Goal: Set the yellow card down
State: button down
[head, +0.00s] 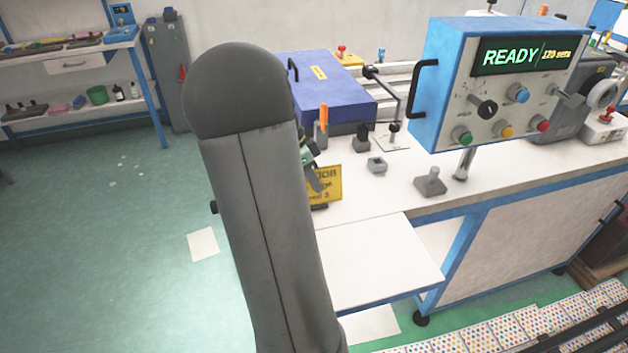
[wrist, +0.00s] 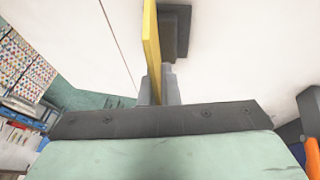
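The yellow card (head: 327,184) stands upright near the left front edge of the white worktop, with dark lettering on its face. My arm hides its left part in the head view. In the wrist view the card (wrist: 151,42) shows edge-on between the two grey fingers of my gripper (wrist: 158,88), which are closed on it. My gripper (head: 313,178) is partly hidden behind my arm in the head view. A dark grey block (wrist: 176,30) lies right beside the card in the wrist view. I cannot tell whether the card touches it or the worktop.
A blue control box (head: 440,85) reading READY stands on a post at the right. A blue case (head: 335,95), an orange-handled tool (head: 323,118) and small grey blocks (head: 377,164) are behind the card. A lower white shelf (head: 385,262) is clear in front.

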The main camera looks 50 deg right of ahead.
jog(key=shift+f, duration=0.1)
jog(key=shift+f, duration=0.15)
jog(key=c, duration=1.7)
grip_release()
